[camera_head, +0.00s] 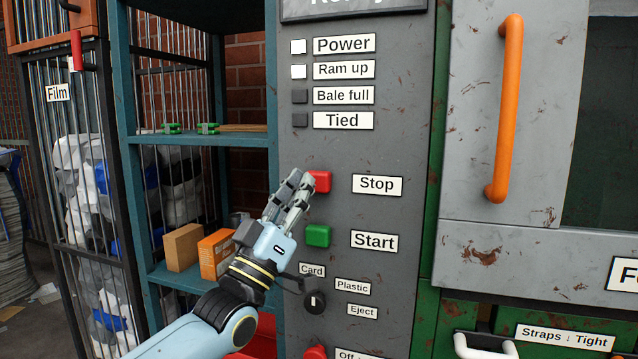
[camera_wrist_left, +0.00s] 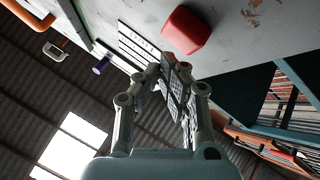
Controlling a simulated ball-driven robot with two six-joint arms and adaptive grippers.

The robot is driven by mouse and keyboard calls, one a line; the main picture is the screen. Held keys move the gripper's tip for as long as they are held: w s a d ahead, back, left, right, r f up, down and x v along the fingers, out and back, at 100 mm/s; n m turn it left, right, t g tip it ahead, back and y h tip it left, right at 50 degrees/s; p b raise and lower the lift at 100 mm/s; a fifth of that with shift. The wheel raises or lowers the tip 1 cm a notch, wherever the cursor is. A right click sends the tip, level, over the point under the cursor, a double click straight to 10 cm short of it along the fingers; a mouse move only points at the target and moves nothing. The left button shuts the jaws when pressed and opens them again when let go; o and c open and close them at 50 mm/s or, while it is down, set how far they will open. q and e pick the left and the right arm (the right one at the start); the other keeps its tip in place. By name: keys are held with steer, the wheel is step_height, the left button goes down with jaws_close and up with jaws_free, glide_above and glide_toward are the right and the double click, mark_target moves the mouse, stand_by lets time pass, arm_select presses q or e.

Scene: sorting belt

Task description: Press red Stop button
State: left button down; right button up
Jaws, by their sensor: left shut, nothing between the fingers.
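The red Stop button (camera_head: 321,181) sits on the grey control panel (camera_head: 400,120), left of the "Stop" label (camera_head: 377,184). My left gripper (camera_head: 295,180) is shut and empty, its fingertips overlapping the button's left edge in the head view. In the left wrist view the red button (camera_wrist_left: 187,30) stands out from the panel, a little beyond the shut fingertips (camera_wrist_left: 172,68), with a gap in the picture. Whether they touch is hard to tell. My right gripper is not in view.
The green Start button (camera_head: 318,235) is just below, with a rotary selector knob (camera_head: 315,302) under it. Another red button (camera_head: 316,352) is at the bottom edge. A blue shelf (camera_head: 190,139) stands left of the panel. An orange handle (camera_head: 505,110) is on the right.

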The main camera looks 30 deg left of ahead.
arm_select(q)
steer(key=shift+w, duration=0.15)
stand_by(0.3)
steer(key=shift+w+a, duration=0.1)
steer(key=shift+w, duration=0.2)
steer(key=shift+w+a+b, duration=0.15)
steer(key=shift+w+b, duration=0.45)
steer(key=shift+w, duration=0.05)
stand_by(0.7)
steer(key=shift+s, duration=0.1)
steer(key=shift+s+d+y+p, duration=0.15)
steer(key=shift+s+p, duration=0.15)
steer(key=shift+s, duration=0.2)
steer(key=shift+s+d+y+p, duration=0.15)
steer(key=shift+s+p, duration=0.15)
steer(key=shift+s, duration=0.2)
steer(key=s+p, duration=0.1)
steer(key=s, duration=0.2)
steer(key=s+d+p, duration=0.1)
steer(key=s, duration=0.1)
steer(key=shift+s+d+p, duration=0.2)
steer(key=shift+s+p, duration=0.2)
